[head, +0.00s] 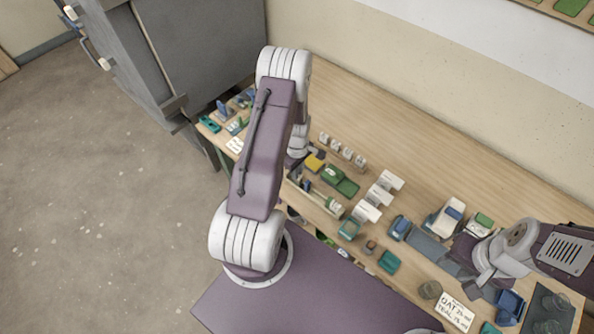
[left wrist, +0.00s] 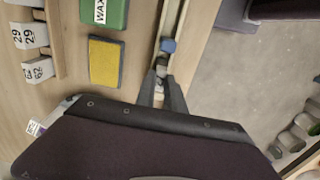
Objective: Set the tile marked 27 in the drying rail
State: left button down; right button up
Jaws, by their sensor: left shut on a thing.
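My left gripper (left wrist: 161,88) shows in the left wrist view, with its dark fingers close together on a small pale thing (left wrist: 160,83) whose marking I cannot read. It is over a narrow wooden tray (left wrist: 187,50). In the head view my own arm hides that gripper. A wooden rail (left wrist: 56,40) holds white numbered tiles (left wrist: 30,36); 29 and 62 are readable. The same tiles stand in a row in the head view (head: 347,152). A small numbered tag (left wrist: 34,128) peeks past my gripper's body. My right wrist (head: 495,262) is at the right; its fingers are unclear.
A yellow sponge (left wrist: 104,60) and a green WAX block (left wrist: 104,12) lie between rail and tray. A blue item (left wrist: 168,46) is in the tray. White blocks (head: 380,193), a green box (head: 389,261) and a handwritten card (head: 454,311) crowd the bench. The bench's back strip is clear.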

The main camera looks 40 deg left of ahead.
pick_arm(q)
jog(key=shift+f+b, duration=0.3)
jog(key=shift+f, duration=0.05)
jog(key=c, duration=1.3)
grip_release()
jog(key=shift+r, duration=0.1)
jog(key=shift+c, duration=0.2)
notch_tip(320, 180, up, 7)
jog(key=p, duration=0.6)
jog(key=shift+r, duration=0.1)
